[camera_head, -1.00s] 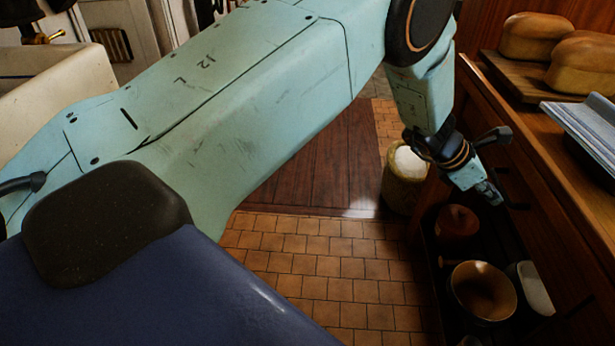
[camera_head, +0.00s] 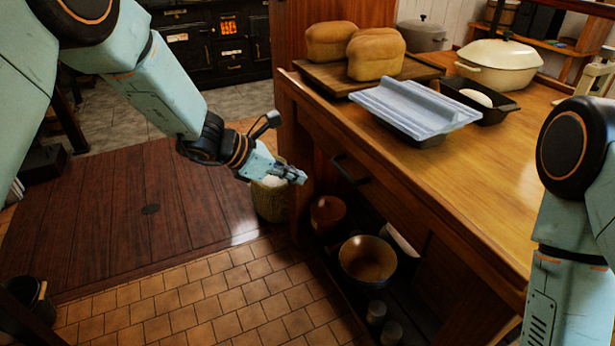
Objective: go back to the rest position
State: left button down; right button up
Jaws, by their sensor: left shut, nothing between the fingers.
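My left gripper (camera_head: 293,175) shows left of the middle, at the end of my pale teal left arm. It is shut and empty, and hangs in the air in front of the wooden counter's left end. In the picture it overlaps the sack (camera_head: 271,200) standing on the floor behind it. My right arm stands at the right edge, in front of the counter. Its gripper is outside the view.
The counter (camera_head: 480,190) carries loaves (camera_head: 376,55) on a board, a pan under a ridged pale lid (camera_head: 416,105), a dough pan (camera_head: 478,97) and a cream pot (camera_head: 499,62). A bowl (camera_head: 367,259) sits on its lower shelf. Floor at left is mostly clear.

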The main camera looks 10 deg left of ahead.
pick_arm(q)
jog(key=s+a+f+m+g+y, duration=0.3)
jog(key=s+a+f+m+y, duration=0.6)
jog(key=s+a+f+m, duration=0.55)
jog(key=s+d+f+m, duration=0.1)
jog(key=s+f+m, duration=0.1)
jog(key=s, duration=0.7)
jog(key=s+d+f+m+g, duration=0.1)
jog(key=s+f+m, duration=0.2)
jog(key=s, duration=0.6)
jog(key=s+d+f+m+g, duration=0.1)
jog(key=s+m, duration=0.3)
jog(key=s, duration=0.6)
jog(key=shift+f+m+h, duration=0.35)
jog(key=shift+f+h, duration=0.05)
jog(key=shift+f, duration=0.3)
